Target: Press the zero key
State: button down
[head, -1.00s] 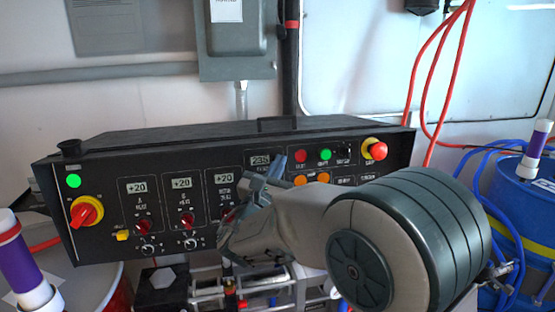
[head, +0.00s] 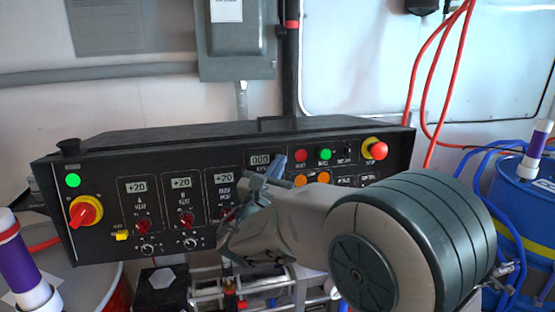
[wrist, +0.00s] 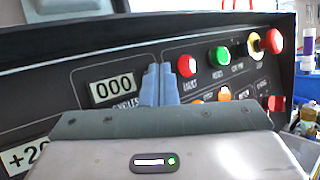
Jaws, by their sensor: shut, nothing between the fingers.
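The black control panel (head: 110,165) fills the middle of the head view. Its cycles counter display (wrist: 114,88) reads 000 in the wrist view, and the same display (head: 260,160) shows at the panel's upper middle in the head view. My gripper (wrist: 160,84) has its two blue-grey fingers together and empty, just right of the display as seen from the wrist. In the head view the fingertips (head: 279,166) are at the panel face beside the display. No key labelled zero can be made out; my gripper hides the area below the display. Contact is unclear.
Right of the fingers are a red fault lamp (wrist: 187,66), a green button (wrist: 219,57), orange buttons (head: 311,178) and a red stop knob (head: 376,149) on yellow. Red heat knobs (head: 143,227) and a red-yellow rotary switch (head: 85,212) are at left.

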jog(key=shift+s+d, duration=0.15)
jog(key=shift+s, duration=0.35)
jog(key=s, duration=0.1)
jog(key=s+d, duration=0.1)
jog(key=s, duration=0.1)
jog(key=s+r+b, duration=0.1)
jog(key=shift+s+d, duration=0.15)
jog(key=shift+s, duration=0.2)
dwell(0.4)
